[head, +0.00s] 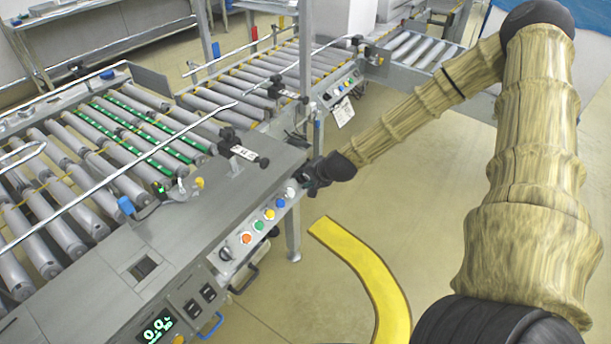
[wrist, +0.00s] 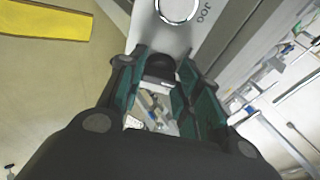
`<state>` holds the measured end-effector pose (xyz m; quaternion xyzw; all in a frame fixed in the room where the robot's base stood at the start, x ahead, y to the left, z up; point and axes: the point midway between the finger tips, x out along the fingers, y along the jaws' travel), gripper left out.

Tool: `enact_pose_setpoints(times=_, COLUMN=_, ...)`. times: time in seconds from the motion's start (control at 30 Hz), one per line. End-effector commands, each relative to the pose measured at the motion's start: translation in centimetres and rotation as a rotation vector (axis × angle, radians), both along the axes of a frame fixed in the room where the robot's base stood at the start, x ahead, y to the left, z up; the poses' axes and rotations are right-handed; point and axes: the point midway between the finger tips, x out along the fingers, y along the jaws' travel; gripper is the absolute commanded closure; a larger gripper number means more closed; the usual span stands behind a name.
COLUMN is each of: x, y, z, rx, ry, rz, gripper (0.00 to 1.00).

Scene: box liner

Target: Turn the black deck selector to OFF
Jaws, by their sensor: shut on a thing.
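The black deck selector (wrist: 158,68) is a dark rounded knob on the grey front panel. In the wrist view it sits between the two green-padded fingers of my gripper (wrist: 155,80), which is shut on it. The fingers hide its sides, and I cannot read its pointer position or its OFF mark. In the head view my gripper (head: 310,178) is at the right end of the button row, against the deck's front edge, and it covers the selector.
Orange (head: 246,238), green (head: 258,226), yellow (head: 269,214), blue (head: 280,203) and white (head: 290,192) buttons line the panel, the white one closest to my gripper. A lit display (head: 157,326) is at lower left. A yellow floor stripe (head: 365,270) crosses clear floor.

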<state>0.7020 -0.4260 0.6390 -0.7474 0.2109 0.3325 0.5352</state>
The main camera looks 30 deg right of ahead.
Motion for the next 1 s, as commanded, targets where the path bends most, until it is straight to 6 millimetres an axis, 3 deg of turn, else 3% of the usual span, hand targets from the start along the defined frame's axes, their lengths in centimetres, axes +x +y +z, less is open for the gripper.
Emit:
enact_pose_setpoints(times=0.63, x=-0.03, y=-0.19, z=-0.13, rx=0.033, ry=0.016, rz=-0.046, gripper=0.9)
enact_pose_setpoints(times=0.67, x=-0.03, y=-0.19, z=-0.13, rx=0.033, ry=0.016, rz=-0.046, gripper=0.63)
enact_pose_setpoints(times=0.77, x=-0.01, y=-0.13, z=-0.11, rx=0.033, ry=0.016, rz=-0.045, gripper=0.45)
enact_pose_setpoints(times=1.0, x=0.08, y=0.05, z=-0.05, rx=0.033, ry=0.015, rz=-0.042, gripper=0.45)
